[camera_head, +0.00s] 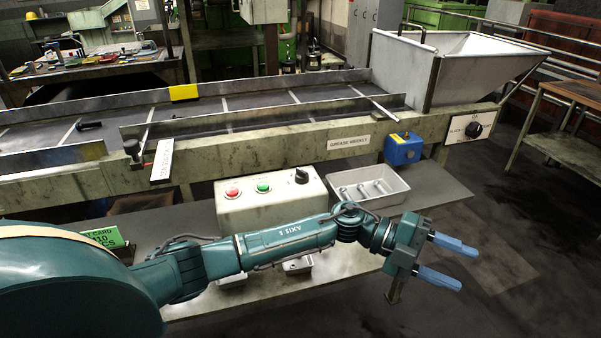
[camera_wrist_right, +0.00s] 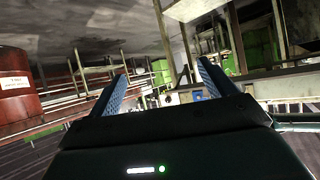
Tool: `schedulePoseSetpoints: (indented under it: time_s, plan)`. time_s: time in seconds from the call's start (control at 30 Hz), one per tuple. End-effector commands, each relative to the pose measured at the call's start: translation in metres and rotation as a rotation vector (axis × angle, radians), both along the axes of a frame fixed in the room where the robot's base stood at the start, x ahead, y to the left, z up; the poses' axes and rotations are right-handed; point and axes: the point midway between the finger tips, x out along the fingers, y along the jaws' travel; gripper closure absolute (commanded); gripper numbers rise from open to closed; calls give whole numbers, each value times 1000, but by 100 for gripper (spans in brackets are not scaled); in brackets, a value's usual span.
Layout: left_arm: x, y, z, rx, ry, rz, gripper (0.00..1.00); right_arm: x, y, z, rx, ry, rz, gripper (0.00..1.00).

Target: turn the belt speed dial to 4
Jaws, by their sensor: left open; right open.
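A black dial (camera_head: 301,176) sits at the right of a pale control box (camera_head: 270,197) with a red and a green button. Another black dial (camera_head: 473,130) is on a white lettered plate below the hopper. I cannot read a number setting or the words "belt speed" on either. My left gripper (camera_head: 455,264) is open and empty, right of and nearer than the control box, away from both dials. My right gripper (camera_wrist_right: 160,82) is open with nothing between its blue fingers; it is not in the head view.
The conveyor (camera_head: 255,105) runs behind the control box to a metal hopper (camera_head: 445,75). A grey tray (camera_head: 367,188) with metal parts sits right of the box. A blue unit (camera_head: 402,148) is on the conveyor's frame. A red drum (camera_wrist_right: 15,85) stands left in the right wrist view.

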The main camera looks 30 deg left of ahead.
Motion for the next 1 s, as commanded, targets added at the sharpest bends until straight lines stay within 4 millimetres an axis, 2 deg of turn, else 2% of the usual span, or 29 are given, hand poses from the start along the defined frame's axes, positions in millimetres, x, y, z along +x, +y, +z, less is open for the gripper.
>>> schedulePoseSetpoints:
  time_s: [0.03, 0.07, 0.17, 0.27, 0.3, 0.4, 0.5, 0.6, 0.7, 0.77, 0.87, 1.0]
  plan:
    - [15, 17, 1, 133, -66, -57, 48, 0, 1, -2, 3, -4, 2, 17]
    - [21, 27, 0, 211, -92, -89, 48, 0, 2, -2, 5, -7, 3, 17]
    - [46, 77, 3, 490, -147, -160, 48, 0, 4, -2, 11, -12, 5, 17]
    - [72, 144, 21, 776, -147, -170, 48, -3, 5, -7, 16, -7, 9, 17]
    - [81, 174, 32, 884, -134, -157, 48, -5, 6, -8, 18, -4, 11, 17]
    - [92, 244, 67, 1115, -72, -98, 48, -8, 8, -12, 21, -1, 16, 17]
    - [93, 301, 102, 1278, 6, -24, 48, -8, 9, -11, 23, -6, 21, 17]
    - [87, 339, 129, 1376, 75, 38, 48, -7, 10, -8, 24, -15, 25, 17]
    - [82, 359, 142, 1425, 117, 71, 48, -6, 9, -7, 23, -18, 28, 17]
    - [81, 364, 143, 1437, 129, 82, 48, -6, 9, -7, 22, -20, 28, 17]
    - [80, 365, 134, 1441, 135, 82, 48, -5, 9, -7, 21, -21, 28, 17]
    - [81, 363, 108, 1440, 134, 78, 48, -4, 9, -6, 21, -23, 27, 17]
